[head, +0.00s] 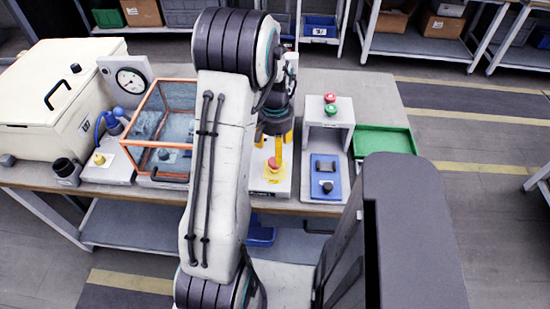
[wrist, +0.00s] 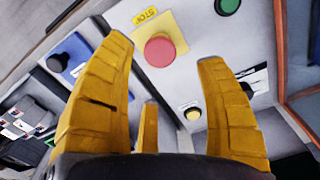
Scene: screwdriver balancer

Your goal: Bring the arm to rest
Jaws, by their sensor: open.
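My gripper (wrist: 163,90) has yellow fingers, spread open with nothing between them in the wrist view. In the head view my gripper (head: 272,140) points down over the bench, in front of a white control panel (head: 270,187). A red stop button (wrist: 160,50) on a yellow plate sits beyond the fingertips in the wrist view. The same red button (head: 273,164) shows just below the fingers in the head view. Whether any finger touches the panel cannot be told. My white arm hides part of the bench.
Left on the bench (head: 378,92) are a cream lidded box (head: 45,105), a gauge (head: 130,80) and an orange-framed clear case (head: 162,120). Right are a box with red and green buttons (head: 328,125), a blue panel (head: 326,177) and a green tray (head: 385,140). Shelves stand behind.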

